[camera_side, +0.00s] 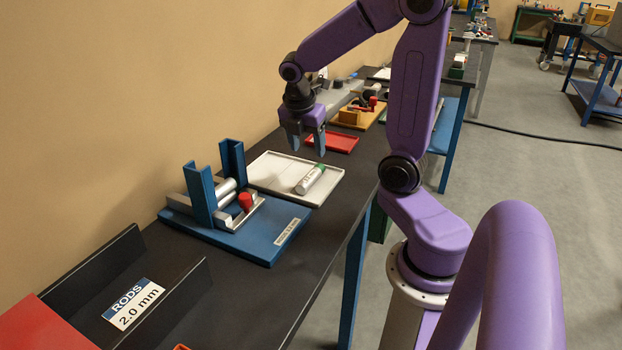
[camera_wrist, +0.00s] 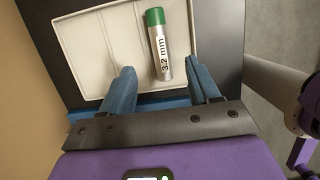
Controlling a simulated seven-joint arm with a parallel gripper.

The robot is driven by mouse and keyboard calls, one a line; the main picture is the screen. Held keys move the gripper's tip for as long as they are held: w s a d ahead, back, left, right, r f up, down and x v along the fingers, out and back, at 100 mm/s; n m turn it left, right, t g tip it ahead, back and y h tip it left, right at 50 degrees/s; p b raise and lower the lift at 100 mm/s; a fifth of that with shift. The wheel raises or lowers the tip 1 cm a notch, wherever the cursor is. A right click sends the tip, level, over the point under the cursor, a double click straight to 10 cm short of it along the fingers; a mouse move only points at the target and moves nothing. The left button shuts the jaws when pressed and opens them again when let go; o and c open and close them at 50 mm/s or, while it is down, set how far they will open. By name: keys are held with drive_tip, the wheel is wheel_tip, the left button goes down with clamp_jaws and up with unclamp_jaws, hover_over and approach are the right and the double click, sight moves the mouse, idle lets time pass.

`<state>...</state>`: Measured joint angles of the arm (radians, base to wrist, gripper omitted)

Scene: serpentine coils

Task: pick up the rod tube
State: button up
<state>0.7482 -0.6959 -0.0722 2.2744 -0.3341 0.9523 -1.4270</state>
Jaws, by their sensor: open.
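The rod tube (camera_side: 310,179) is a pale cylinder with a green cap, lying in a shallow white tray (camera_side: 265,184) on the dark bench. In the wrist view the rod tube (camera_wrist: 161,48) shows a label reading 3.2 mm, with its green cap at the far end. My gripper (camera_side: 307,146) is open and empty, pointing down above the tray. In the wrist view my gripper's two blue fingers (camera_wrist: 164,88) stand apart, with the tube's near end between and beyond them. The tube touches neither finger in that view.
A blue fixture (camera_side: 250,238) with uprights, silver cylinders and a red knob (camera_side: 245,201) stands left of the tray. A red tray (camera_side: 337,142) lies behind. A black channel labelled RODS 2.0 mm (camera_side: 134,303) is at the front left. The wall borders the bench.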

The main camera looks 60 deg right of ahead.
sight(310, 174)
drive_tip(key=x, duration=0.4)
drive_tip(key=shift+a+x, duration=0.2)
drive_tip(key=shift+x, duration=1.1)
drive_tip(key=shift+a+x, duration=0.15)
drive_tip(key=shift+x, duration=1.15)
drive_tip(key=shift+f, duration=0.15)
clamp_jaws()
drive_tip(key=shift+r, duration=0.2)
